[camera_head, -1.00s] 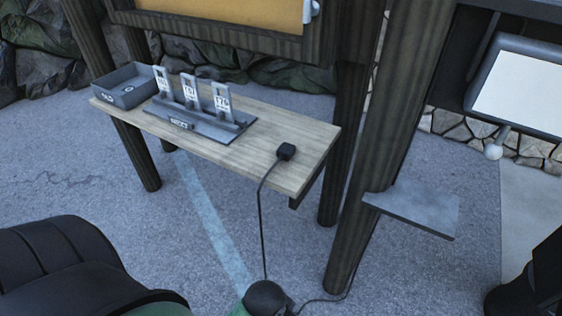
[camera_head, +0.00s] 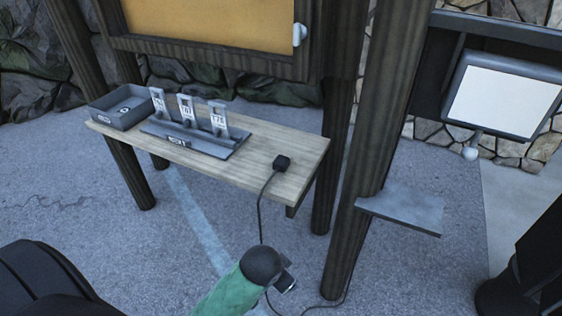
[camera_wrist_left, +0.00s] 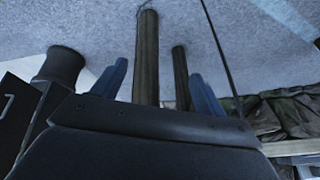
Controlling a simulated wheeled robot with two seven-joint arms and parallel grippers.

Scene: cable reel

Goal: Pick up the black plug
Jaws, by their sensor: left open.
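The black plug (camera_head: 282,162) is a small dark block lying near the right end of the wooden table top (camera_head: 262,182). Its thin black cable (camera_head: 259,215) hangs over the front edge towards the ground. My left gripper (camera_wrist_left: 156,72) shows in the left wrist view as two blue fingers spread apart with nothing between them. In that view a thin dark line like the cable runs right of the fingers, and I cannot see the plug. In the head view a green arm part with a black rounded end is below the table, apart from the plug. My right gripper is not in view.
A grey open tray (camera_head: 112,112) and a grey stand (camera_head: 205,140) with several upright numbered tags are on the table's left part. A dark wooden post (camera_head: 372,160) with a grey shelf (camera_head: 402,208) stands right of the table. The table top around the plug is clear.

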